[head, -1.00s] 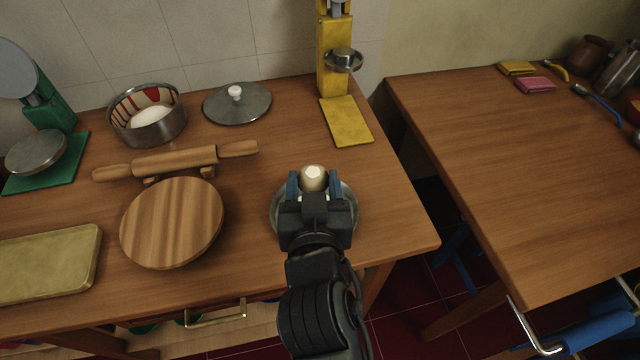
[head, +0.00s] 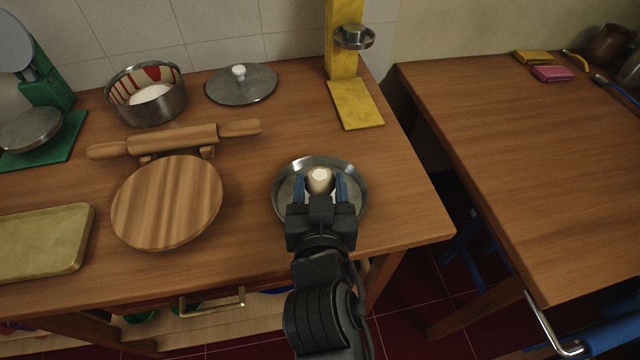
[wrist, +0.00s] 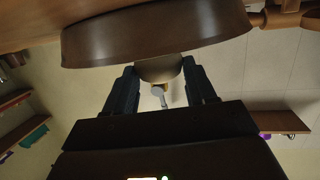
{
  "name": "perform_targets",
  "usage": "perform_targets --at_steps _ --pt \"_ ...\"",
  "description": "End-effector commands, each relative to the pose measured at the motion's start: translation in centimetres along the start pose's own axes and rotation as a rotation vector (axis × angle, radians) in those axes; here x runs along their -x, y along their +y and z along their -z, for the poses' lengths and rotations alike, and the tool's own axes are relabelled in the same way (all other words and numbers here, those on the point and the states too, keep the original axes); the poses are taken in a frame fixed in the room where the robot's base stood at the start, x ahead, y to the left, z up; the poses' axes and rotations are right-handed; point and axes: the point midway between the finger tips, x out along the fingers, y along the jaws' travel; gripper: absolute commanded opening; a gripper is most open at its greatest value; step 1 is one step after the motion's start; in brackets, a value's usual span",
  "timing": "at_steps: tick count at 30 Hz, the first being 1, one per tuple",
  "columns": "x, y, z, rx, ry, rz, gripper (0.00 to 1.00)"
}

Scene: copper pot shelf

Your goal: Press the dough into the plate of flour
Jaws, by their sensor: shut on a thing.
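The dough (head: 320,179) is a small pale ball, held between the blue fingers of my gripper (head: 320,187). It also shows between the fingers in the wrist view (wrist: 158,70). The round metal plate (head: 279,183) lies near the right front of the wooden table. In the head view the dough overlaps the inside of the plate. I cannot tell whether it touches the plate's bottom. My gripper hides the plate's front part, and the flour in it cannot be made out clearly.
Left of the plate are a round wooden board (head: 168,203) and a rolling pin (head: 185,138). Behind stand a pot (head: 165,108) with white contents, a lid (head: 241,85) and a yellow stand (head: 355,104). The table's right edge is close to the plate.

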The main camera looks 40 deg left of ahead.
Motion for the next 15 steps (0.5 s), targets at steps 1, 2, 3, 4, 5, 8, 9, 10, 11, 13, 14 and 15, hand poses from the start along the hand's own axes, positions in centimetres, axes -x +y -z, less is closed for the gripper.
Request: perform_targets --at_steps 1,2,3,4,5,8,9,10,11,13,14,15 --pt "0.0 -0.01 0.02 0.0 0.0 0.0 0.2" --pt "0.0 -0.01 0.02 0.0 0.0 0.0 0.2" --pt "0.0 -0.01 0.02 0.0 0.0 0.0 0.2" --pt "0.0 -0.01 0.02 0.0 0.0 0.0 0.2" --pt "0.0 -0.01 0.01 0.0 0.0 0.0 0.2" --pt "-0.02 -0.01 -0.07 0.0 0.0 0.0 0.2" --pt "-0.03 -0.01 -0.13 0.0 0.0 0.0 0.2" --pt "-0.04 -0.01 -0.18 0.0 0.0 0.0 0.2" --pt "-0.05 -0.01 -0.23 0.0 0.0 0.0 0.2" --pt "-0.08 -0.02 -0.37 0.0 0.0 0.0 0.2" --pt "-0.09 -0.02 -0.43 0.0 0.0 0.0 0.2" --pt "-0.1 -0.02 -0.5 0.0 0.0 0.0 0.2"
